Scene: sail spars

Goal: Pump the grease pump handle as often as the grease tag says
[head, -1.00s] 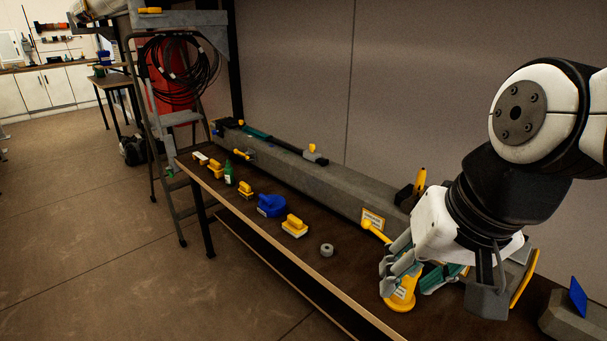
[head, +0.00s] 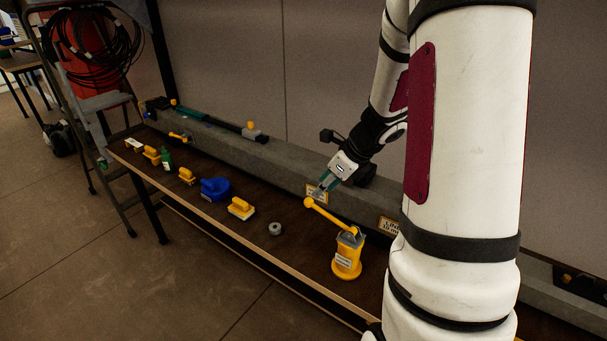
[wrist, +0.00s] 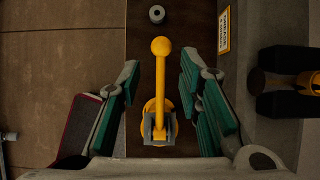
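The grease pump (head: 347,262) is a yellow cylinder with a grey top, standing upright on the dark bench. Its yellow handle (head: 328,216) slopes up to the left and ends in a round knob. My gripper (head: 325,186) is open and empty, with teal finger pads, above the handle. In the wrist view the handle (wrist: 160,80) lies in the gap between the spread fingers of my gripper (wrist: 158,72), touching neither. The grease tag (head: 317,197) is on the grey beam, partly covered by my gripper. It shows edge-on in the wrist view (wrist: 224,32); its number is not readable.
A grey tape roll (head: 275,228), a yellow brush-like block (head: 241,208), a blue tool (head: 214,188) and a green bottle (head: 167,160) line the bench front. The long grey beam (head: 280,165) runs behind. Another tag (head: 389,227) is right of the pump. A stepladder (head: 85,100) stands left.

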